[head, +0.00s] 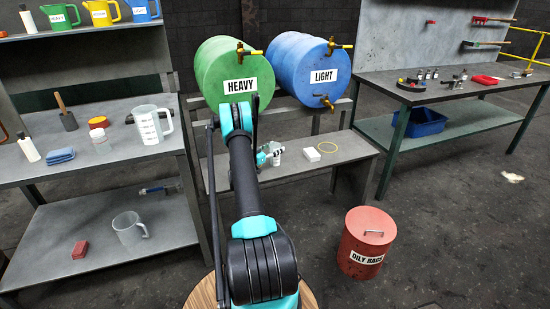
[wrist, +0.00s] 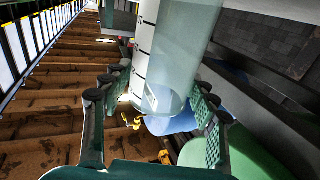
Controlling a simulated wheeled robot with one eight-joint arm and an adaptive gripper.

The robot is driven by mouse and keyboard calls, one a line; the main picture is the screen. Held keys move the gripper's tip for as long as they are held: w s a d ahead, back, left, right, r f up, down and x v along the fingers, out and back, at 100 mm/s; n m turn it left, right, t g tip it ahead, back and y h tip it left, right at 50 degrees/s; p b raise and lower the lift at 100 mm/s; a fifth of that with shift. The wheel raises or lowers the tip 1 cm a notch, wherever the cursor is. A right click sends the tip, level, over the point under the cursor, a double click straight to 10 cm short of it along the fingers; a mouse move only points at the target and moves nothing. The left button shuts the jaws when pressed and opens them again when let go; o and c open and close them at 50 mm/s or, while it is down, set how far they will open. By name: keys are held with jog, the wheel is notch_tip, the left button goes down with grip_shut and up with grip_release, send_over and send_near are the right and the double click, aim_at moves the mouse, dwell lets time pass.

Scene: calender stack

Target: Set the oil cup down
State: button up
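A clear, see-through oil cup (wrist: 178,65) with a pale strip and dark marks along one side fills the space between my fingers in the wrist view. My gripper (wrist: 165,85) has one finger on each side of it and appears shut on it. My arm partly hides this area, and I cannot tell whether the cup touches the bench.
A green HEAVY drum (head: 215,75) and a blue LIGHT drum (head: 300,60) with brass taps stand above the bench. Shelves (head: 85,160) with jugs are at left, a workbench (head: 450,95) at right. A red OILY RAGS bin (head: 365,245) stands in front. The bench's right part is clear.

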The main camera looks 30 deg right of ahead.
jog(key=c, duration=0.9)
jog(key=shift+r, duration=0.1)
